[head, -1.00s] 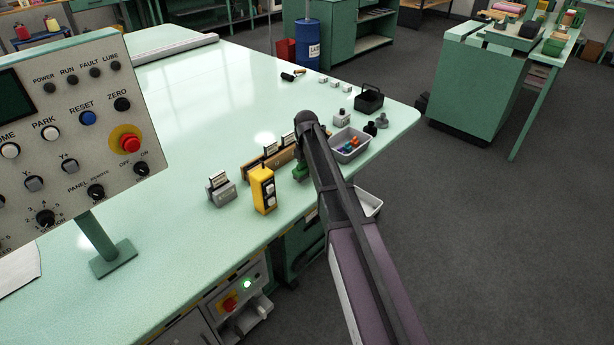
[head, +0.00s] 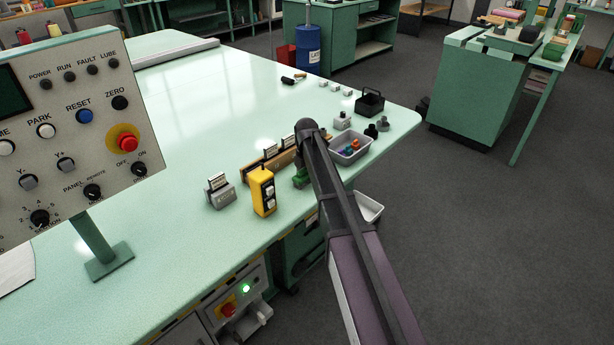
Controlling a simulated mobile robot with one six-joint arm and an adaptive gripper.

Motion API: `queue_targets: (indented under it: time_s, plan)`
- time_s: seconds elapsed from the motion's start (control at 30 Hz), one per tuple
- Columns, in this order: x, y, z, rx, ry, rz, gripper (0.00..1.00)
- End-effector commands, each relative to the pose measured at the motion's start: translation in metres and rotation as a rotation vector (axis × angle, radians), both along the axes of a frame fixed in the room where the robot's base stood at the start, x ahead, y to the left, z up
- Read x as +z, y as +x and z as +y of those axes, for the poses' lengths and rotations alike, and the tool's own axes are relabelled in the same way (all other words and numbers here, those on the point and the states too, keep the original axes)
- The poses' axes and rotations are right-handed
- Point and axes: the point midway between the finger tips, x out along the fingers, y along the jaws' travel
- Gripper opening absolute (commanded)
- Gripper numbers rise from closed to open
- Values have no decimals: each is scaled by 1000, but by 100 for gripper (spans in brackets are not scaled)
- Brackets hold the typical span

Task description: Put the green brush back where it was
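A small green object (head: 300,180), which may be the green brush, shows beside my arm at the table's right-hand edge. It is partly hidden by my arm, so I cannot tell whether it rests on the table or is held. My arm crosses the table edge from the lower right. Its far end covers the spot where my gripper may be, and no fingers show. The green-topped table (head: 190,140) lies beneath.
A yellow box with white buttons (head: 263,192), a grey card holder (head: 218,192) and a wooden card rack (head: 256,168) stand close left of my arm. A grey bin (head: 366,152) of coloured pieces is right. A control panel (head: 75,130) stands left. The table's middle is clear.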

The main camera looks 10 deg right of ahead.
Motion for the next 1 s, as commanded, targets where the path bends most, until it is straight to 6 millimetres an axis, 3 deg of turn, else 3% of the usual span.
queue_targets:
  time_s: [0.53, 1.0]
  plan:
    - [5, 0, 0, 0, 0, 0, 90]
    - [39, 0, 0, 0, 0, 0, 90]
